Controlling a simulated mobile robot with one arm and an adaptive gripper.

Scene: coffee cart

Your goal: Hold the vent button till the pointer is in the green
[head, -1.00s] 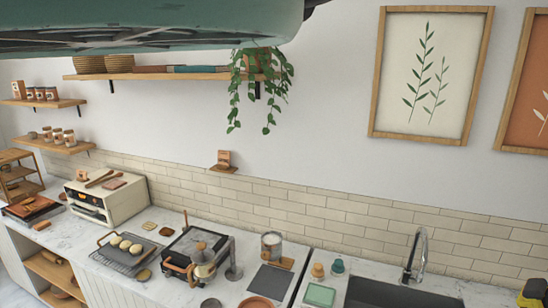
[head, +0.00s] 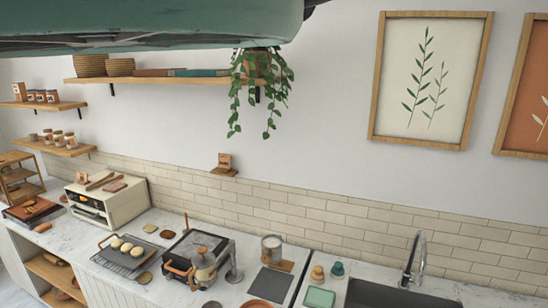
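A metal pot (head: 204,268) with wooden handles stands at the front of the counter in the head view, beside a dark square pan or hob (head: 195,246). Its top looks pale and blurred. I cannot make out a vent button, a pointer or a green band anywhere; they are hidden or too small to tell. My gripper is not in view.
The marble counter (head: 160,291) also holds a cream oven (head: 122,204), a tray of buns (head: 122,261), a metal canister (head: 272,247) and a grey mat (head: 270,281). A sink tap (head: 415,258) rises at right. A large teal body (head: 150,25) covers the upper left.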

